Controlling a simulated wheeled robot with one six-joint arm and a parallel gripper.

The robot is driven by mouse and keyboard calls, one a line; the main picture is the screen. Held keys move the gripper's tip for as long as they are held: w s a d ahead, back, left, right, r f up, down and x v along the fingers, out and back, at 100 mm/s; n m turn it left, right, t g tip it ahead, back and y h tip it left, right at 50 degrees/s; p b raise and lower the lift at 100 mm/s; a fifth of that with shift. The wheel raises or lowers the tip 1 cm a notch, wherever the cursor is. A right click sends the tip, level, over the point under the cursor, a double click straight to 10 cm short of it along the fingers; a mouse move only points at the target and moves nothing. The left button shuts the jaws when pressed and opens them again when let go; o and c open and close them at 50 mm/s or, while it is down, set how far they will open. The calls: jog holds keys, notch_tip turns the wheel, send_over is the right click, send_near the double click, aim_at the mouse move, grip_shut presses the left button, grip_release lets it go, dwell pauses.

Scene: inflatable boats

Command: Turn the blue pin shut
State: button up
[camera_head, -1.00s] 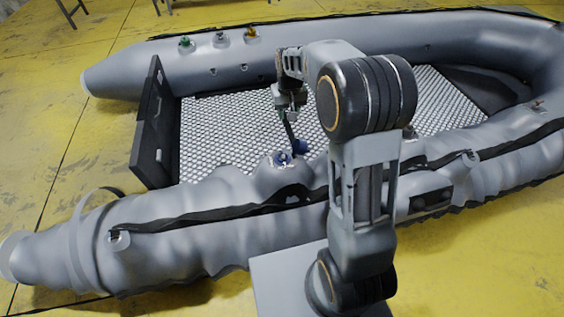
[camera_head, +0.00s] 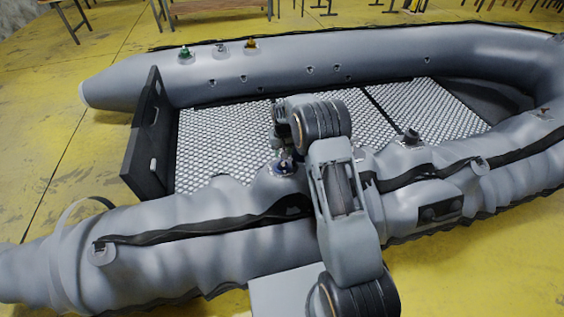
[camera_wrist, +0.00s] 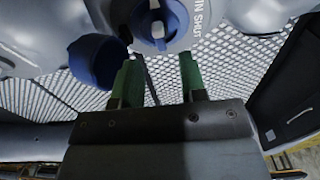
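The blue pin (camera_wrist: 158,22) sits in a grey round valve on the near tube, with a white piece across its middle. Part of the lettering "IN SHUT" shows on the valve's grey ring. A loose-hanging blue cap (camera_wrist: 97,60) is left of it. In the head view the blue valve (camera_head: 284,166) is on the near tube by the mesh floor. My gripper (camera_wrist: 160,72) has two green fingers, apart with nothing between them, pointing at the valve just short of the pin. In the head view my arm hides most of the gripper.
The grey inflatable boat (camera_head: 420,50) has a black transom board (camera_head: 146,140) left of the valve. The mesh floor (camera_head: 225,135) is clear.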

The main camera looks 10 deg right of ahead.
aim_at(283, 161)
jog(key=shift+f+b, duration=0.4)
jog(key=shift+f, duration=2.2)
jog(key=shift+c, duration=0.3)
